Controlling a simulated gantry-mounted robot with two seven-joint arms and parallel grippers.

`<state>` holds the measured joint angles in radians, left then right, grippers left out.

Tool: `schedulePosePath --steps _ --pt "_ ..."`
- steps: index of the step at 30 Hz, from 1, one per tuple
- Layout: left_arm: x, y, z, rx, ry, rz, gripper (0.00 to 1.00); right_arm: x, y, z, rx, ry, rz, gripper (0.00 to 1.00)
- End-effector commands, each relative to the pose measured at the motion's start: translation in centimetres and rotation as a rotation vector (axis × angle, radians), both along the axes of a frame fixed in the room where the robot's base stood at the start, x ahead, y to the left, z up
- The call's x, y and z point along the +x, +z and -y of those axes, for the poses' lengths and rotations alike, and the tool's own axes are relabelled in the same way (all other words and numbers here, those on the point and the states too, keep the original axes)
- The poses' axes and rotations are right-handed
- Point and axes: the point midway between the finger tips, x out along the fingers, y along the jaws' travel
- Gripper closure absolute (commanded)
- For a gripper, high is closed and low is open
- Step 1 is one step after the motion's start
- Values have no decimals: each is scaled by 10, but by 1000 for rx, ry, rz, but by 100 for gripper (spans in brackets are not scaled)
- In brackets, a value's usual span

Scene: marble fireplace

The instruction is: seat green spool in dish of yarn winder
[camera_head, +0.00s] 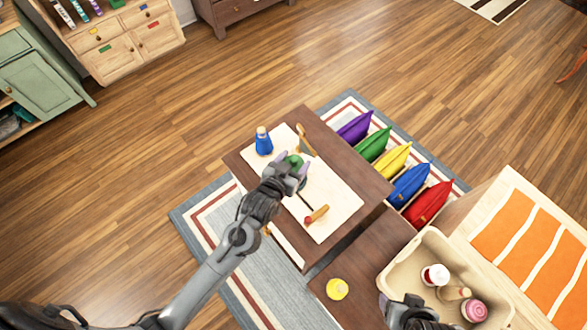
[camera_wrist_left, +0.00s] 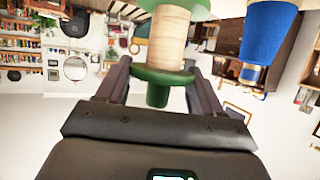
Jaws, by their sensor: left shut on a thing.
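My left gripper (camera_head: 291,169) is over the pale board on the dark table and shut on the green spool (camera_head: 295,160). In the left wrist view the spool (camera_wrist_left: 165,45) has green flanges and a pale, wood-coloured middle, and its lower green stub sits between the two fingers. The yarn winder seems to be the pale board (camera_head: 338,200) with a wooden upright (camera_head: 304,141) and a red-tipped wooden handle (camera_head: 317,214). I cannot make out its dish, which may be hidden by my gripper. My right gripper (camera_head: 408,308) is at the bottom, beside the beige bin; its fingers are unclear.
A blue cone-shaped spool (camera_head: 264,143) stands on the board's left corner, close to my left gripper. A yellow item (camera_head: 337,289) lies on the nearer table. The beige bin (camera_head: 398,270) holds several items. Several coloured cushions (camera_head: 392,160) line the table's right side.

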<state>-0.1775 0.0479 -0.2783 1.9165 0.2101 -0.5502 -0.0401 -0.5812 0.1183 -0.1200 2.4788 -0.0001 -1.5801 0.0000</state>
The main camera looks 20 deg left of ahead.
Motion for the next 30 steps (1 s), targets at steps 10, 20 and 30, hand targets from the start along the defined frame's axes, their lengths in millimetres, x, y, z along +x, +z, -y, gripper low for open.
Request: schedulePosePath --steps 10,20,30 --pt "0 -33 0 0 -1 -2 65 1 -10 0 0 0 2 33" --pt "0 -40 0 0 -1 0 65 1 -11 0 0 0 2 33" --pt "0 -43 0 0 -1 -1 9 1 -11 0 -2 1 2 33"
